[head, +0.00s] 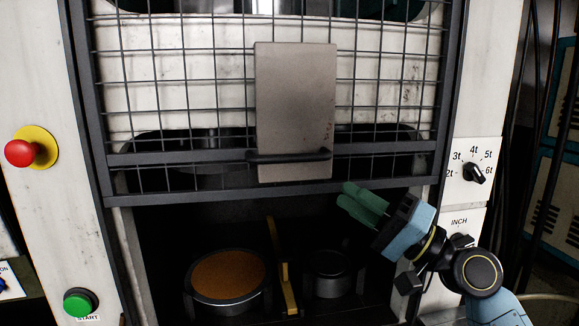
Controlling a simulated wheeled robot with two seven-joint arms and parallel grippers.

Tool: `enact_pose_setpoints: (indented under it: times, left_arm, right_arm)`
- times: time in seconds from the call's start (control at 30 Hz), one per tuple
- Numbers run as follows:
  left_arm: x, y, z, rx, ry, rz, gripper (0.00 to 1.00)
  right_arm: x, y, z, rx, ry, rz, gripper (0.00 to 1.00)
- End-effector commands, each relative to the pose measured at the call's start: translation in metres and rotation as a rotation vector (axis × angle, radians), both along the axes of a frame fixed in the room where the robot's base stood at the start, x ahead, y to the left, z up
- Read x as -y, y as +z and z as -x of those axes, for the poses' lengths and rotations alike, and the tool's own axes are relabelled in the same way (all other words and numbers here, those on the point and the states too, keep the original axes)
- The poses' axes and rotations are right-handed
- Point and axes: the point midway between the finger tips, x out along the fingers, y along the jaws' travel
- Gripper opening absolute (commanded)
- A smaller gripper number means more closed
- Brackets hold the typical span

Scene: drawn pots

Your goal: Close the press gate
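The press gate is a dark-framed wire mesh panel (215,177) across the front of the press, in the upper part of the head view. It is raised, and its bottom bar is above a dark opening. A grey-brown plate (295,105) with a dark horizontal handle (289,156) is fixed to the mesh. My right gripper (343,193) is just below and right of the handle, near the gate's bottom bar, apart from the handle. Its green fingers lie together with nothing seen between them. My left gripper is not in view.
Inside the opening stand a round pot with a brown top (228,276), a yellow upright bar (285,270) and a smaller dark cylinder (329,272). A red button (21,153) and green start button (78,302) are left; a tonnage dial (475,173) is right.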

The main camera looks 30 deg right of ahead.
Motion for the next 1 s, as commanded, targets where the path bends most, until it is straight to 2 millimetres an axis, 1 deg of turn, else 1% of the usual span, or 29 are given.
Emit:
enact_pose_setpoints:
  times: [0.03,0.17,0.27,0.5,0.7,0.83,1.0]
  left_arm:
    - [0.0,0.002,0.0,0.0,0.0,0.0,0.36]
    - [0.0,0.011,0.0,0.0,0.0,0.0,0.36]
    - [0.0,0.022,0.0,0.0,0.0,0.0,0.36]
    - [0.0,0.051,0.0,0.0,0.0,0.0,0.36]
    - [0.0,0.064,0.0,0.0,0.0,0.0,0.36]
    - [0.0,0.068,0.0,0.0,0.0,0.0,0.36]
    - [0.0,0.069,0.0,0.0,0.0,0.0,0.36]
  right_arm:
    - [0.0,0.005,-0.001,0.005,0.003,-0.009,0.23]
    - [-0.006,0.013,-0.01,0.006,0.005,-0.013,0.23]
    - [-0.016,0.021,-0.024,0.006,0.007,-0.012,0.23]
    - [-0.043,0.042,-0.063,0.005,0.006,-0.011,0.23]
    - [-0.059,0.052,-0.089,0.004,0.003,-0.012,0.23]
    - [-0.066,0.055,-0.097,0.004,0.003,-0.01,0.23]
    - [-0.068,0.055,-0.101,0.003,0.004,-0.009,0.23]
